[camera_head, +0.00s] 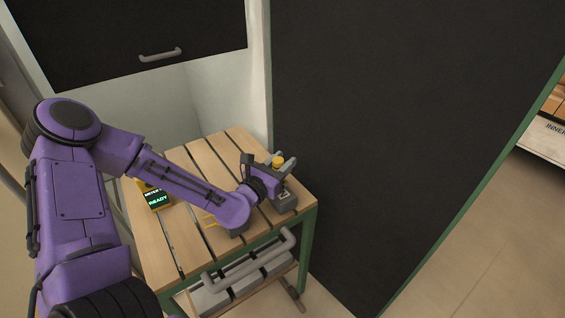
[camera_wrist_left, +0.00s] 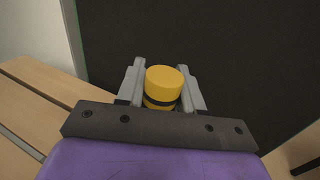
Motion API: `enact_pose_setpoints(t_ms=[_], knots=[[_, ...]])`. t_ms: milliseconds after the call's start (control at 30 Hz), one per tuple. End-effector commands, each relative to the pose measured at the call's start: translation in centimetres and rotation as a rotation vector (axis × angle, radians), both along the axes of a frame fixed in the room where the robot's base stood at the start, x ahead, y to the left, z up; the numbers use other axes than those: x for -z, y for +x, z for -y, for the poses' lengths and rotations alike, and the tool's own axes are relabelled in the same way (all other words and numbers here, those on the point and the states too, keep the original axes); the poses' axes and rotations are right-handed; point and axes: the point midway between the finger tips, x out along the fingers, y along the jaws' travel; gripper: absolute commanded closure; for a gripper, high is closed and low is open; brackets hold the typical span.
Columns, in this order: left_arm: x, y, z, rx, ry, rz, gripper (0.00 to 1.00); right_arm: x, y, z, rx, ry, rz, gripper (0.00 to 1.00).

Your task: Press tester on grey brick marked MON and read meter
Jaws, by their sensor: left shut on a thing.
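My left gripper (camera_head: 282,164) is over the far right part of the slatted table. It is shut on a yellow tester with a black band (camera_head: 278,161). In the left wrist view the tester (camera_wrist_left: 164,85) stands between the two grey fingers (camera_wrist_left: 162,88). A grey brick (camera_head: 285,202) with a small label sits on the table below the gripper; the label is too small to read. I cannot tell whether the tester touches it. The yellow and black meter (camera_head: 155,200) lies left of my arm; its screen reads READY in green. My right gripper is out of view.
The wooden slatted table (camera_head: 215,148) has a green frame and a lower shelf with grey items. Another grey thing (camera_head: 238,231) is partly hidden under my wrist. A large black panel (camera_head: 390,120) stands right behind the table. A dark cabinet front (camera_head: 120,30) is at upper left.

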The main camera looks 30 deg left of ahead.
Motion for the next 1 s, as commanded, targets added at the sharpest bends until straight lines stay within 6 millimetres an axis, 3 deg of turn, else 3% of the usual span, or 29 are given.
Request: enact_pose_setpoints(t_ms=[1000], knots=[[0.79, 0.01, 0.00, 0.000, 0.000, 0.001, 0.88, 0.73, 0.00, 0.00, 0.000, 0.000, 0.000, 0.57]])
